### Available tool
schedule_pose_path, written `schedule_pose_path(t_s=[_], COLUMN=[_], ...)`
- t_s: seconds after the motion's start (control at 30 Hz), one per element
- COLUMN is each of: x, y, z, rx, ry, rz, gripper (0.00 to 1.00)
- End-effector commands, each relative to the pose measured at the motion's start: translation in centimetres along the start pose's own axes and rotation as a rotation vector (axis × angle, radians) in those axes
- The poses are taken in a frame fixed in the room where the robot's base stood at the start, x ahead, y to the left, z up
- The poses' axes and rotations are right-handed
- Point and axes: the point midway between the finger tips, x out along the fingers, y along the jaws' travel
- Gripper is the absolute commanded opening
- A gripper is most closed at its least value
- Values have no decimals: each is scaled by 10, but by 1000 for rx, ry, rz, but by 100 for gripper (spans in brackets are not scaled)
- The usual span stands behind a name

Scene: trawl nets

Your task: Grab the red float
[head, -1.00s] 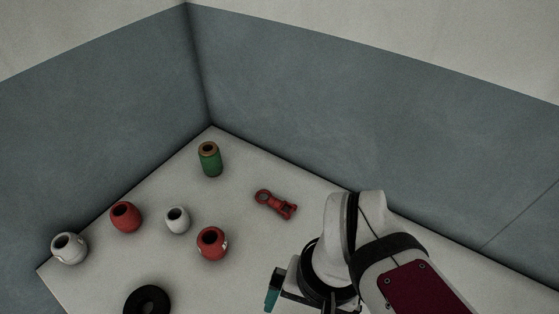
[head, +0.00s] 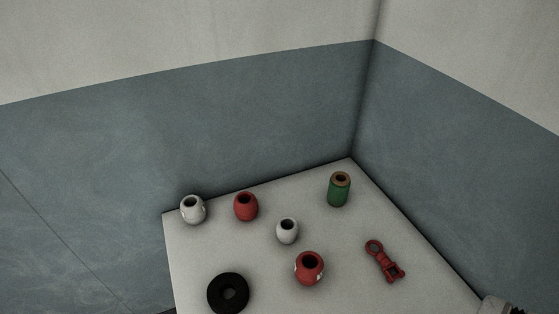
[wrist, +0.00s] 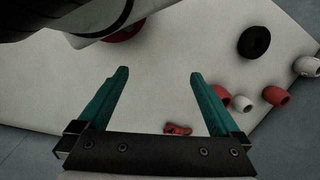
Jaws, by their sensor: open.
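Two red barrel-shaped floats stand on the pale table. One red float (head: 246,208) is at the back, between a white float and a smaller white one. The other red float (head: 309,270), with a pale mark on its side, stands nearer the front. In the wrist view, the back red float (wrist: 277,96) lies right of my gripper, and the nearer red float (wrist: 225,98) is partly hidden behind the right finger. My gripper (wrist: 158,72) is open and empty, with teal fingers spread above bare table. It is outside the head view.
A white float (head: 193,209), a small white float (head: 287,231), a black ring (head: 228,292), a green cylinder (head: 339,189) and a red shackle-like fitting (head: 385,262) also lie on the table (head: 200,250). Blue-grey walls stand behind the table's back edges.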

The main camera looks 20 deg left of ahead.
Motion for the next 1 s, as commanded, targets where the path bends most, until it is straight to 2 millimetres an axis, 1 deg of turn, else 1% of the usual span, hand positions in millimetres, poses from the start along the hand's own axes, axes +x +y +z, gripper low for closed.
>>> schedule_pose_path(t_s=[0.6, 0.67, 0.77, 0.8, 0.83, 0.87, 0.9, 0.97, 1.0], x=[-1, -9, -35, -49, -53, -51, -50, -50, -50], y=[0, -2, -5, -7, -13, -25, -40, -65, -83], z=[0, 0, 2, 3, 0, -9, -20, -36, -46], rx=[0, 0, -1, -1, -27, -83, -146, -237, -295], ry=[0, 2, 6, 7, 11, 27, 51, 94, 123], rz=[0, -2, -3, -4, -13, -32, -59, -104, -136], gripper=[100, 100, 100, 100, 100, 100, 100, 100, 100])
